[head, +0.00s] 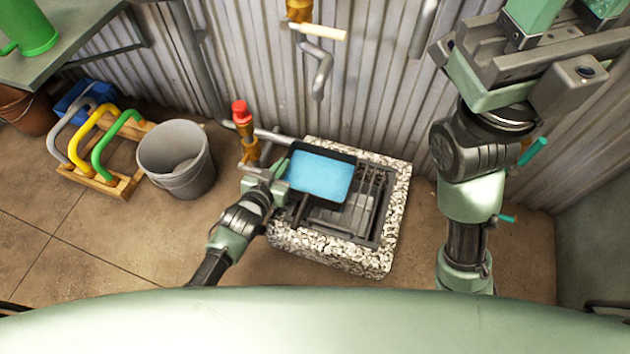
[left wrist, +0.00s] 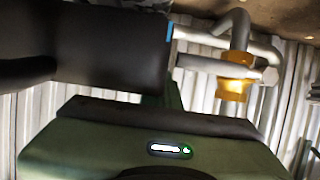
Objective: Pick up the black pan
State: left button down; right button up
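The black pan (head: 350,158) is a shallow dark rectangular tray with a light blue surface inside. In the head view it shows over the back left part of a grated pit with a speckled stone rim (head: 330,254). My left gripper (head: 272,180) is at the pan's left edge and looks to touch it. Its fingertips are hidden, so I cannot tell if they are closed on the edge. In the left wrist view a large dark shape with a thin blue sliver fills the upper left. My right gripper (head: 540,62) is high at the right, away from the pan; its jaw state is unclear.
A vertical pipe with a red cap (head: 240,112) stands close behind my left gripper. A grey bucket (head: 176,158) and a wooden rack with coloured handles (head: 103,150) are at the left. A corrugated wall (head: 380,95) with pipes is behind the pit.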

pick_arm(q)
jog(key=shift+r, duration=0.15)
jog(key=shift+r, duration=0.15)
